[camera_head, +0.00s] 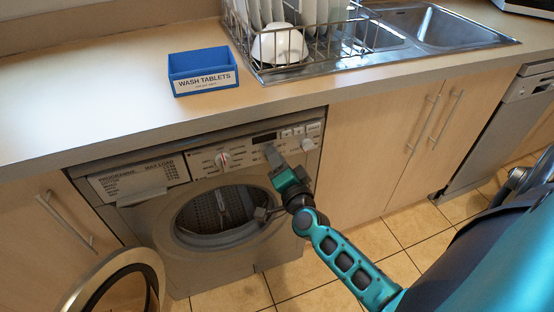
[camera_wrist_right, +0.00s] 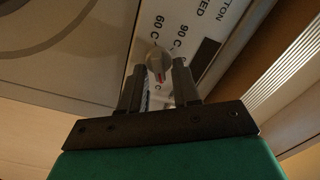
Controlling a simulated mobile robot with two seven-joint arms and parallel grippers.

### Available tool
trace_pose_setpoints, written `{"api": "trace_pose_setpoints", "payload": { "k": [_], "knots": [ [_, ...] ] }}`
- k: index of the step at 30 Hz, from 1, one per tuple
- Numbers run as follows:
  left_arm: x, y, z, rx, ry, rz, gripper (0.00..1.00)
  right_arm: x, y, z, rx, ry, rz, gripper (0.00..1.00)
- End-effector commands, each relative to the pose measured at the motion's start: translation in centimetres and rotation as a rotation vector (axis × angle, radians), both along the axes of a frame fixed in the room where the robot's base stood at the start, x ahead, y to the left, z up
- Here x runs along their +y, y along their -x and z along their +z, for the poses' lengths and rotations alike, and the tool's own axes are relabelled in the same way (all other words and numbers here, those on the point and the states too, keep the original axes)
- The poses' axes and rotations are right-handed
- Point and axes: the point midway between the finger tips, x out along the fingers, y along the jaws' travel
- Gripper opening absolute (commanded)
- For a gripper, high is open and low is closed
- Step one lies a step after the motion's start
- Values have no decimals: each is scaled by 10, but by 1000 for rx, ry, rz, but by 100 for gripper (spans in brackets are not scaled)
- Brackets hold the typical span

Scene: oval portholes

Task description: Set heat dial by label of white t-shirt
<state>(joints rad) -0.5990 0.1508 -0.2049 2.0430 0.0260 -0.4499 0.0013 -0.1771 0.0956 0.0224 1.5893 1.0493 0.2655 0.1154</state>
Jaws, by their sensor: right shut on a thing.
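The washing machine (camera_head: 270,247) stands under the counter, its control panel (camera_head: 200,183) along the top. My right gripper (camera_head: 271,152) is at the panel, just below its dark display. In the right wrist view, my right gripper (camera_wrist_right: 158,68) is shut on the heat dial (camera_wrist_right: 158,55), a grey knob with a red pointer mark. Labels reading "60 C" and "90 C" are printed beside it. In the head view the gripper hides this dial. Another dial (camera_head: 222,159) with a red mark is to its left. No white t-shirt or its label shows. My left gripper is out of view.
The round door (camera_head: 118,282) hangs open at lower left, leaving the drum opening (camera_head: 220,213) exposed. A third knob (camera_head: 307,144) is at the panel's right end. A blue wash tablets box (camera_head: 203,72) and a dish rack (camera_head: 285,72) stand on the counter. Its left part is clear.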

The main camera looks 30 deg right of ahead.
Motion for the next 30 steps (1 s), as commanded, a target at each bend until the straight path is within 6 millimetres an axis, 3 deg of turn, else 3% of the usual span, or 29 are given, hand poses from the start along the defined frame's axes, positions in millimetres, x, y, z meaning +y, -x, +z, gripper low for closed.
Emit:
{"api": "trace_pose_setpoints", "payload": {
  "k": [6,7,14,23,30],
  "knots": [
    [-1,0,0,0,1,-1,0,0,0,0,2,1,0,1],
    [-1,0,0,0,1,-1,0,0,0,0,2,1,0,33],
    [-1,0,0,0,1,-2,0,0,0,0,2,1,0,54],
    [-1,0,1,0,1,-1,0,1,3,0,2,2,0,54],
    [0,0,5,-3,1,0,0,9,37,-1,4,1,1,54]
  ]
}}
